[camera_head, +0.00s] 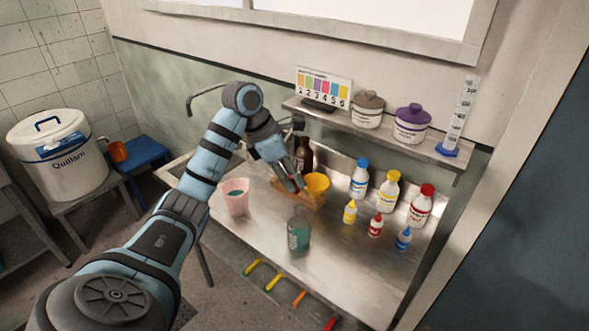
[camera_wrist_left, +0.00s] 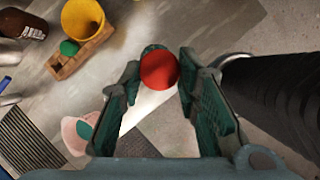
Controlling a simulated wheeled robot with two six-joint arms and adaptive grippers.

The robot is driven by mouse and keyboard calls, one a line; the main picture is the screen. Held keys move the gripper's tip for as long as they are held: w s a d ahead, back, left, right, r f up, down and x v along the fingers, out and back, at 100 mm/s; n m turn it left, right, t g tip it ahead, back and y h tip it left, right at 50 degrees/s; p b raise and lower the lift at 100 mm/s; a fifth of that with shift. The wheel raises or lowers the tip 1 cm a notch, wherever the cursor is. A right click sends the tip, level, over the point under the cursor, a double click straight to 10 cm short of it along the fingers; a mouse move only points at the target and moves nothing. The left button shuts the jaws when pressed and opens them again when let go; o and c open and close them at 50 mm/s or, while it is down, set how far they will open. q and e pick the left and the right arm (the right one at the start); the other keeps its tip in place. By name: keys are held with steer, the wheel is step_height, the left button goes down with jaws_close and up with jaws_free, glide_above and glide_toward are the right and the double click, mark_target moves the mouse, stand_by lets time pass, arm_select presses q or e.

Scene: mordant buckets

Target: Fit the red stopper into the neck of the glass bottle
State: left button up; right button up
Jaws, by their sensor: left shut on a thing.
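My left gripper (camera_head: 293,187) is shut on the red stopper (camera_wrist_left: 159,70), which shows round between its fingertips in the left wrist view. I cannot make out the stopper in the head view. The glass bottle (camera_head: 299,236), clear with teal liquid, stands upright on the steel bench. In the head view the gripper's fingertips show just above the bottle's top. In the left wrist view a dark round shape, probably the bottle, is partly hidden behind the stopper. The exact gap between stopper and neck cannot be told. My right gripper is not in view.
A wooden rack (camera_wrist_left: 64,66) holds a yellow cup (camera_head: 317,183) and a green stopper (camera_wrist_left: 68,47). A brown bottle (camera_head: 304,156) stands behind, a pink beaker (camera_head: 236,198) to the left. Several capped bottles stand right. The bench's front right is clear.

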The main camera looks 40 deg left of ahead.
arm_select(q)
steer(key=b+x, duration=0.1)
steer(key=x, duration=0.1)
steer(key=a+b+x, duration=0.1)
steer(key=b+x, duration=0.1)
steer(key=x, duration=0.1)
steer(key=shift+f, duration=0.7)
steer(key=f+b, duration=0.1)
steer(key=f, duration=0.1)
steer(key=shift+w+f+b, duration=0.3)
steer(key=shift+w+b, duration=0.05)
steer(key=shift+a+f, duration=0.1)
steer(key=shift+f, duration=0.2)
steer(key=shift+s+f+b, duration=0.2)
steer(key=shift+f+b, duration=0.1)
steer(key=shift+b, duration=0.1)
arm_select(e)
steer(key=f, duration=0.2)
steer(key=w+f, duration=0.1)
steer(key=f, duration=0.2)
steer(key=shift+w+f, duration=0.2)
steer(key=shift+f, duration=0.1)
arm_select(q)
steer(key=shift+w, duration=0.1)
